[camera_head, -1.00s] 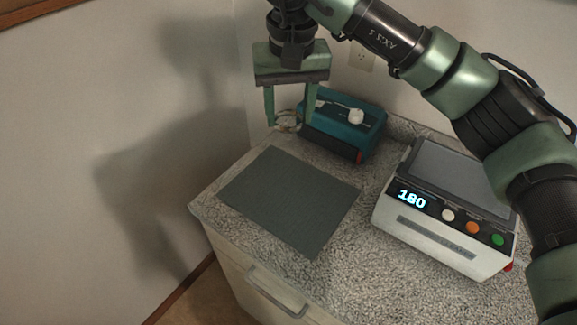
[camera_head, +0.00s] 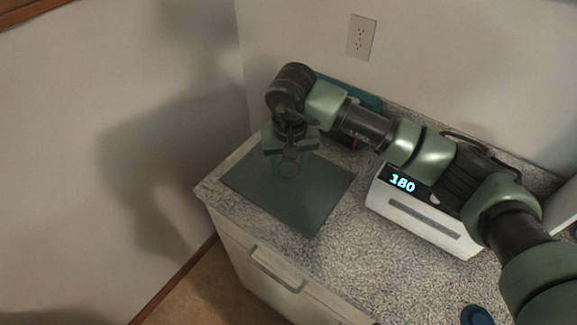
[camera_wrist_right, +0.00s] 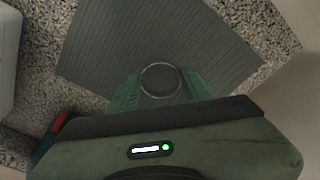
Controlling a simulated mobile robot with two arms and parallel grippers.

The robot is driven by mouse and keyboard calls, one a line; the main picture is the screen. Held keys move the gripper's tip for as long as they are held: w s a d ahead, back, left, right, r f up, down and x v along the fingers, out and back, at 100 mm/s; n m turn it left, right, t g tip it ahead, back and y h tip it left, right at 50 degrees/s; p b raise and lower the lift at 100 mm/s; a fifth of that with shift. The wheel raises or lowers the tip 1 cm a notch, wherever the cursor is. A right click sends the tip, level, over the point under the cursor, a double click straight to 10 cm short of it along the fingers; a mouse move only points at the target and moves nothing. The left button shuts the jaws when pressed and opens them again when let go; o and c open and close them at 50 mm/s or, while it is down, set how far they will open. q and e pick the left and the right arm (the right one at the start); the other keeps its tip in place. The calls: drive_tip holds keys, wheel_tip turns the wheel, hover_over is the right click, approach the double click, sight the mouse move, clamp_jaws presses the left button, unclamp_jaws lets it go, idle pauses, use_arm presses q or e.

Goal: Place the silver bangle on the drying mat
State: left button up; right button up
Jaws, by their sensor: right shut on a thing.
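The dark grey-green drying mat (camera_head: 310,205) lies flat on the speckled counter, and its ribbed surface shows in the right wrist view (camera_wrist_right: 195,35). My right gripper (camera_head: 289,167) is over the mat's far part, pointing down. In the right wrist view its green fingers (camera_wrist_right: 160,92) are shut on the silver bangle (camera_wrist_right: 160,64), a thin ring seen against the mat. The bangle is small and faint in the head view. I cannot tell whether it touches the mat. My left gripper is not in view.
A white scale (camera_head: 415,222) reading 180 stands right of the mat, partly behind my right arm. A teal box (camera_head: 364,98) stands behind, mostly hidden. A dark blue round object (camera_head: 478,315) is at the lower right. The wall is close on the left.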

wheel_tip(320, 180, down, 2)
drive_tip(key=shift+f, duration=0.15)
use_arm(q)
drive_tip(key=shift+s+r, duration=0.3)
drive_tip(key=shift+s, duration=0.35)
use_arm(e)
drive_tip(key=shift+f, duration=0.2)
drive_tip(key=o, duration=1.4)
drive_tip(key=shift+c, duration=0.2)
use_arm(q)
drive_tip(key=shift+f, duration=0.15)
use_arm(e)
drive_tip(key=shift+r, duration=0.1)
